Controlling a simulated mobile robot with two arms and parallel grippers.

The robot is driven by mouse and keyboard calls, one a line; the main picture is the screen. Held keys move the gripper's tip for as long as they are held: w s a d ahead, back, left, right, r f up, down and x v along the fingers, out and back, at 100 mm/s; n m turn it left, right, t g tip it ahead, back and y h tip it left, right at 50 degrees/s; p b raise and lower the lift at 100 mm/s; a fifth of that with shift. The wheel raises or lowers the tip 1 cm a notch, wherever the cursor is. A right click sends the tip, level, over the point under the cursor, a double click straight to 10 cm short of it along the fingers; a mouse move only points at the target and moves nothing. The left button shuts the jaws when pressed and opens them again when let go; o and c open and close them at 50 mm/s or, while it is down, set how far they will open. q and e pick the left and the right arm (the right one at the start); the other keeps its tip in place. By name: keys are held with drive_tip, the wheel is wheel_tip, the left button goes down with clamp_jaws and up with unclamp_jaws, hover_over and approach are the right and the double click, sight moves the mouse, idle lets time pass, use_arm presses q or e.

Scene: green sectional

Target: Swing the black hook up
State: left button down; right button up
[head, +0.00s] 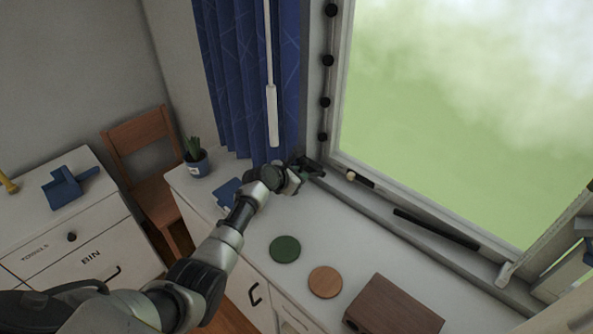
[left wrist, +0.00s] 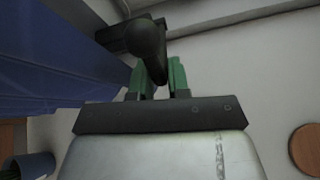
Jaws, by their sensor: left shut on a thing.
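My left gripper (head: 301,177) reaches across the white counter to the lower left corner of the window. A black hook (head: 313,165) shows just beyond its fingertips, by the window frame. In the left wrist view the green fingers (left wrist: 158,75) are shut on the rounded black arm of the hook (left wrist: 148,42). The hook's black mount (left wrist: 113,38) lies behind it, to the left. Part of the hook is hidden by the gripper. My right gripper is not in view.
A blue curtain (head: 240,75) with a white rod (head: 271,115) hangs close to my left gripper. A potted plant (head: 196,160), a green disc (head: 285,249), an orange disc (head: 325,282) and a brown box (head: 395,308) stand on the counter. A black bar (head: 436,229) lies along the sill.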

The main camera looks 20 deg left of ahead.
use_arm(q)
drive_tip(key=shift+w+d+r+g+p, duration=0.1)
drive_tip(key=shift+d+r+g+p, duration=0.15)
drive_tip(key=shift+g+p, duration=0.15)
idle(0.3)
